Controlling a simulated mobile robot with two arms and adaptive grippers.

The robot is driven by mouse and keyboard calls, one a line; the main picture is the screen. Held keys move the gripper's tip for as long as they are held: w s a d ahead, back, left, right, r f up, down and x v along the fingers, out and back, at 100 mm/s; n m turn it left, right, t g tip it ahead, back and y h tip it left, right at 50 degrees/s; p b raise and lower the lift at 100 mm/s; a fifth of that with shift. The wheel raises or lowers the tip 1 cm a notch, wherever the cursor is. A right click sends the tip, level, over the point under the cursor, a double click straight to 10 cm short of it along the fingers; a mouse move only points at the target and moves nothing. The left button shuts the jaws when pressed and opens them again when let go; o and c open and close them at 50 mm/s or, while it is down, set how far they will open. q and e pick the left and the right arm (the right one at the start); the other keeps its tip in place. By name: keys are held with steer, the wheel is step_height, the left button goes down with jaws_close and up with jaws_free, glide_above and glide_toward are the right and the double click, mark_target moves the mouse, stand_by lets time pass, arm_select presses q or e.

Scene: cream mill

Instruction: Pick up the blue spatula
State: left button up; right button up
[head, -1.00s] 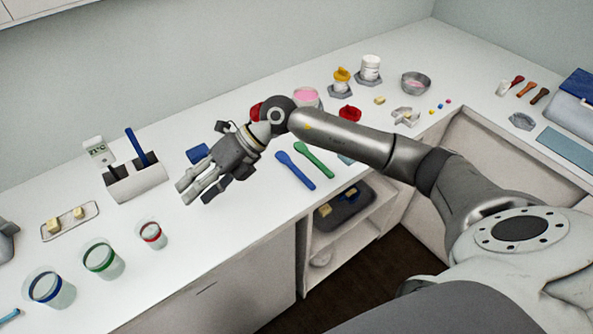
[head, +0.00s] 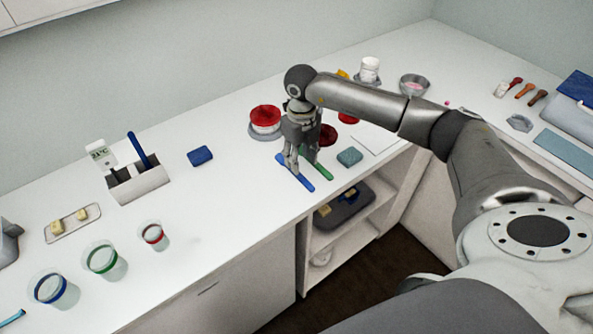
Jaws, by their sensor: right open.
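The blue spatula (head: 305,184) lies flat on the white counter near its front edge. Its handle end shows, while part of its length is hidden by my right gripper. My right gripper (head: 299,168) points down over the blue spatula, open, with its fingers close around or just above it. I cannot tell if the fingers touch it. My left gripper is not in view.
A green spatula (head: 324,173) lies close on the right, partly behind the gripper. A teal sponge (head: 349,157) and a red-lidded container (head: 265,119) are nearby. A blue sponge (head: 200,156) and a utensil holder (head: 139,186) stand left. The counter's front edge is close.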

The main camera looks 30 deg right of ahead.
mark_target(300, 175)
steer(key=shift+s+a+f+p, duration=0.1)
steer(key=shift+s+f+p, duration=0.05)
steer(key=shift+f+p, duration=0.4)
steer(key=f, duration=0.1)
steer(key=f+p, duration=0.1)
steer(key=f, duration=0.1)
steer(key=shift+s+a+f+p, duration=0.1)
steer(key=shift+s+a+p, duration=0.1)
steer(key=shift+p, duration=0.1)
steer(key=shift+w+f, duration=0.1)
steer(key=shift+f, duration=0.45)
steer(key=shift+d, duration=0.1)
jaws_close()
